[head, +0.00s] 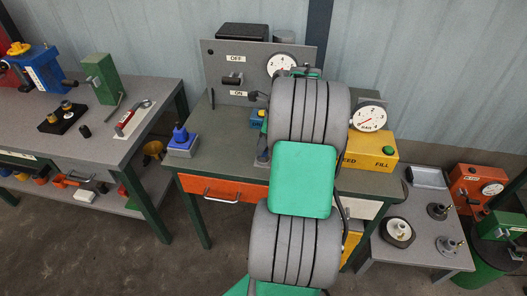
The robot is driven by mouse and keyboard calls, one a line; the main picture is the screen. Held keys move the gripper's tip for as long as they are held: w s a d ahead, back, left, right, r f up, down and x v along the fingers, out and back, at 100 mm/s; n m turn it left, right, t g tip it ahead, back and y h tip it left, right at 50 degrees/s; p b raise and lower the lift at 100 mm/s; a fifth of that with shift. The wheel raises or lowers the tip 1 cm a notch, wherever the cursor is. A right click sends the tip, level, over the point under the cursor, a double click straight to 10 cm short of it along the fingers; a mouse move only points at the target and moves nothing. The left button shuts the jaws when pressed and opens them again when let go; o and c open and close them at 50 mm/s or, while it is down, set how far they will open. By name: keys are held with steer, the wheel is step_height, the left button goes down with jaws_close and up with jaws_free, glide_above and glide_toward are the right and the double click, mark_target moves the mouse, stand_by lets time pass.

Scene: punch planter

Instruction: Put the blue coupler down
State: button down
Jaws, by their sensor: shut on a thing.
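My arm rises through the middle of the head view and covers the centre of the green-topped workbench (225,150). A blue piece with a pointed top (180,133) stands on a blue-grey block at the bench's left front corner. Another blue item (257,118) with a label shows partly beside the arm, near the back panel. I cannot tell which of these, if either, is the blue coupler.
A grey panel (225,60) marked OFF and ON, with a gauge, stands at the bench's back. A yellow box (370,153) marked FILL is at the right. A side table (125,88) holds tools at left; a low table (420,250) is at right. The bench's left part is mostly clear.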

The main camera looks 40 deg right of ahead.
steer(key=f, duration=0.3)
steer(key=shift+d+f, duration=0.3)
steer(key=shift+f, duration=0.1)
steer(key=c, duration=0.9)
jaws_free()
steer(key=shift+c, duration=0.2)
steer(key=p+v, duration=0.2)
steer(key=v, duration=1)
steer(key=w+a+r+n, duration=0.1)
steer(key=a+r+n, duration=0.1)
steer(key=a+n, duration=0.55)
steer(key=w+a+r+n, duration=0.2)
steer(key=a+n, duration=0.2)
steer(key=a, duration=0.6)
steer(key=s+a+f+n+h, duration=0.2)
steer(key=s+a+n, duration=0.9)
steer(key=a+n, duration=0.5)
steer(key=shift+f+n+t, duration=0.35)
steer(key=shift+n+t, duration=0.05)
steer(key=shift+n, duration=0.15)
